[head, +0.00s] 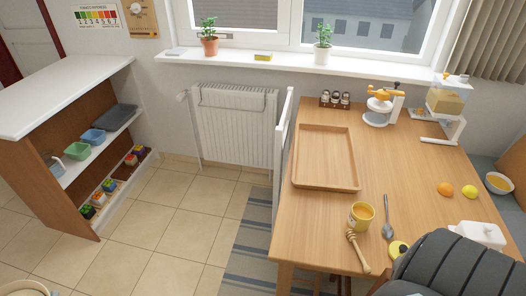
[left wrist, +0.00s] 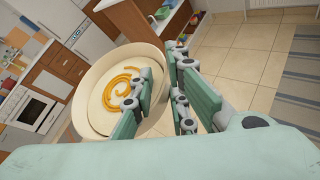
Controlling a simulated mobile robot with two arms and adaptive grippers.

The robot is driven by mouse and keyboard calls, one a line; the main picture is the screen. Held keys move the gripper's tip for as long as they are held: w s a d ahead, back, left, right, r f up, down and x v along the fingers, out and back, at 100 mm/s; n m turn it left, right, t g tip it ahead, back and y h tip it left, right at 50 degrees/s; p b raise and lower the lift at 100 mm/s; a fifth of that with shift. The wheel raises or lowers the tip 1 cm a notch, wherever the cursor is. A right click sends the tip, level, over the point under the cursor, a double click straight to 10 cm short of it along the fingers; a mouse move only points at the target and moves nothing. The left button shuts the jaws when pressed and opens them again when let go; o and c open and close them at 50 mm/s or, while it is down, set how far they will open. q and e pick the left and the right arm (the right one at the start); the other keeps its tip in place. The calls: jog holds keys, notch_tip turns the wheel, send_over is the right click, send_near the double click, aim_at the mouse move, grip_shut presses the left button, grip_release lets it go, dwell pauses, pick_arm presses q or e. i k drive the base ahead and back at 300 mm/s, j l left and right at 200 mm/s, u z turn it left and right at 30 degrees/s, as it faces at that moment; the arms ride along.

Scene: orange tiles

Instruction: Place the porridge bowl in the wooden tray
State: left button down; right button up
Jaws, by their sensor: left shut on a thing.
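The porridge bowl (left wrist: 97,72) is a cream round bowl with pale porridge and an orange swirl on top. In the left wrist view my left gripper (left wrist: 159,78) is shut on the bowl's rim, one finger inside and one outside. The bowl is held above the tiled floor. In the head view part of the bowl (head: 24,288) shows at the bottom left corner, well away from the table. The wooden tray (head: 325,157) is a shallow rectangular tray, empty, on the left back part of the table. My right gripper is not in view.
On the wooden table (head: 400,170) stand a honey jar (head: 361,215), a dipper (head: 357,250), a spoon (head: 388,217), fruit and kitchen devices. A low shelf (head: 80,150) stands left; open tiled floor (head: 165,215) lies between.

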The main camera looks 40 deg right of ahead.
aim_at(324, 143)
jog(key=i+j+u, duration=0.1)
jog(key=i+j, duration=0.3)
jog(key=i+j+u, duration=0.15)
jog(key=i+j, duration=0.25)
jog(key=i, duration=0.2)
jog(key=i+l+z, duration=0.1)
jog(key=i+z, duration=0.2)
jog(key=z, duration=0.2)
jog(key=i+z, duration=0.35)
jog(key=z, duration=0.15)
jog(key=i+j+z, duration=0.15)
jog(key=i+z, duration=0.15)
jog(key=z, duration=0.2)
jog(key=i+l+z, duration=0.1)
jog(key=z, duration=0.3)
jog(key=i+z, duration=0.2)
jog(key=z, duration=0.2)
jog(key=i+z, duration=0.15)
jog(key=z, duration=0.25)
jog(key=i+z, duration=0.15)
jog(key=z, duration=0.25)
jog(key=i+j+z, duration=0.15)
jog(key=z, duration=0.25)
jog(key=i+z, duration=0.35)
jog(key=i+j+z, duration=0.1)
jog(key=z, duration=0.3)
